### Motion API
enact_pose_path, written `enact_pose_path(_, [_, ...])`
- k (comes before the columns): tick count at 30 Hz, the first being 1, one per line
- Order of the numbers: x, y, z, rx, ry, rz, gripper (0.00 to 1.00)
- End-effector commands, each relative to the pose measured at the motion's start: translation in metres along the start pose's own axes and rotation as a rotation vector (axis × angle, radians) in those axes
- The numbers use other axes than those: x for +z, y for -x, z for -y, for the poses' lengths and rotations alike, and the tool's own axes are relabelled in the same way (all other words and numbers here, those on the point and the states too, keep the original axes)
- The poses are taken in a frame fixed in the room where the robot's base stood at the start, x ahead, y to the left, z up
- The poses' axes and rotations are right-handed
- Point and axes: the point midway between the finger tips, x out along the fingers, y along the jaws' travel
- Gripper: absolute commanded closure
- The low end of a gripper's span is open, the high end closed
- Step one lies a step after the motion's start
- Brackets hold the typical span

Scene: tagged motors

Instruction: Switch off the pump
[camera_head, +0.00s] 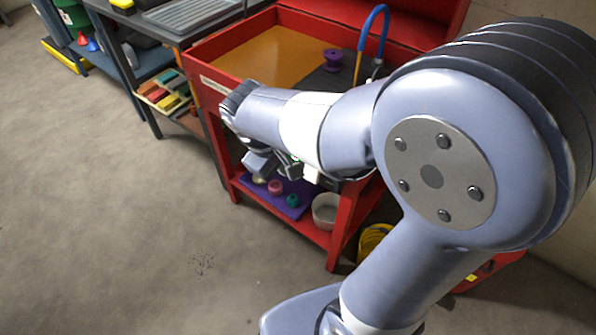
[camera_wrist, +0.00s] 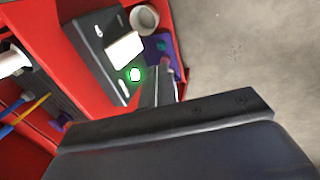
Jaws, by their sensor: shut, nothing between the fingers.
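A dark switch box (camera_wrist: 90,40) is on the red parts washer (camera_wrist: 62,60) in the wrist view. It carries a wide white rocker or paddle (camera_wrist: 124,49) and a lit green lamp (camera_wrist: 134,74). In the head view my arm hides most of the box; the white paddle (camera_head: 311,174) and a small green glow (camera_head: 295,159) show below the arm. My gripper (camera_wrist: 164,66) is shut and empty, its fingers beside the green lamp in the picture. I cannot tell whether it touches the box. It also shows in the head view (camera_head: 260,164), partly hidden.
The washer's lower shelf holds a purple mat (camera_head: 291,207) with small coloured parts and a pale bowl (camera_head: 325,211). A blue hose (camera_head: 375,28) and a purple spool (camera_head: 333,57) are at the basin. A workbench stands left. The floor in front is clear.

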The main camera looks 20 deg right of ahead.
Motion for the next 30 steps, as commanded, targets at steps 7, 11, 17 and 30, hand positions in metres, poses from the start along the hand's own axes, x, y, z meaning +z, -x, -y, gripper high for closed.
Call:
enact_pose_path(7, [0.001,-0.036,0.001,-0.002,0.0,0.006,1.0])
enact_pose_path(11, [0.002,-0.065,0.001,-0.002,-0.001,0.007,1.0])
enact_pose_path(17, [0.002,-0.106,0.001,-0.003,-0.002,0.005,1.0])
enact_pose_path(30, [0.0,-0.117,-0.036,0.0,-0.001,0.0,1.0])
